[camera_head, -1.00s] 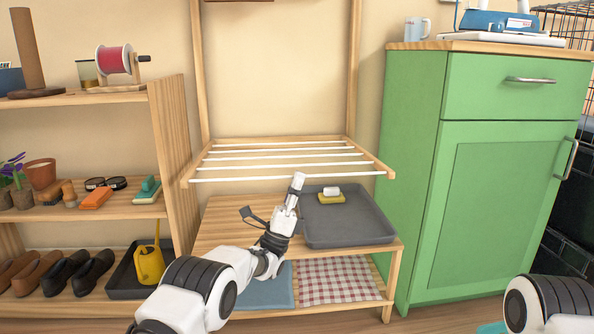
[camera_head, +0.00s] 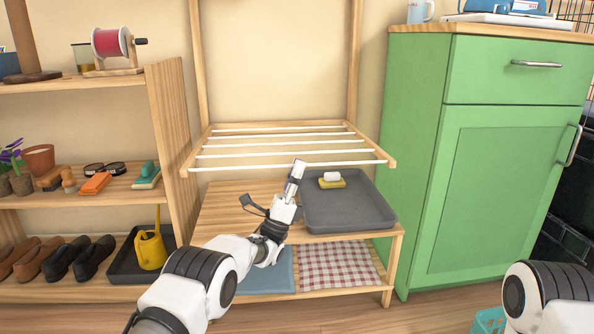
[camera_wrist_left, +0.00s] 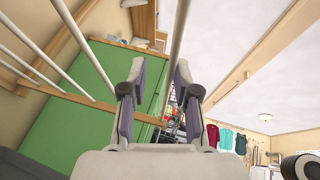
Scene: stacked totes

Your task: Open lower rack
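The lower rack (camera_head: 390,161) is a wooden frame with several white rods, standing out nearly level from the wall above a wooden bench. My left gripper (camera_head: 297,168) is at the rack's front rod (camera_head: 240,167), right of its middle. In the left wrist view my left gripper (camera_wrist_left: 160,85) has its fingers spread apart. A white rod (camera_wrist_left: 180,35) runs into the space between them there; whether it touches a finger I cannot tell. My right gripper is out of view; only part of my right arm shows at the lower right.
Below the rack, the bench (camera_head: 225,205) holds a dark grey tray (camera_head: 345,212) with a sponge and soap (camera_head: 332,180). A shoe shelf (camera_head: 165,120) stands on the left, a green cabinet (camera_head: 410,160) on the right. A teal basket (camera_head: 488,322) is on the floor.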

